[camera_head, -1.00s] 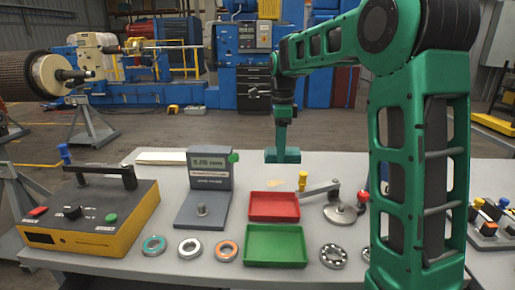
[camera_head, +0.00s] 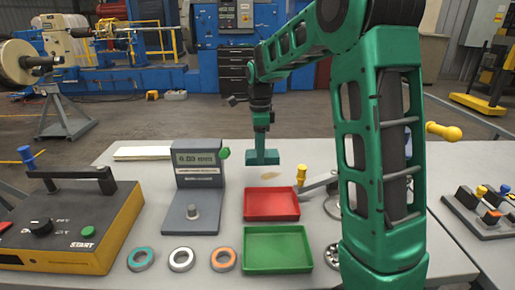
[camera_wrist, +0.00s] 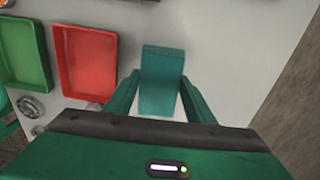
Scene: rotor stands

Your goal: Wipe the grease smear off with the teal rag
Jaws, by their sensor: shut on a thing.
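My gripper (camera_head: 261,146) points down over the far part of the grey table. It is shut on the teal rag (camera_head: 262,158), a flat block-like piece. In the wrist view the rag (camera_wrist: 161,82) sits between my two fingers (camera_wrist: 158,104). A faint tan grease smear (camera_head: 268,173) lies on the table just in front of the rag, behind the red tray. I cannot tell whether the rag touches the table. The smear does not show clearly in the wrist view.
The red tray (camera_head: 271,205) and green tray (camera_head: 277,250) lie in front of the smear. A grey gauge stand (camera_head: 196,190) is to the left. A lever with a yellow knob (camera_head: 301,175) is to the right. Several rings (camera_head: 181,259) line the front.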

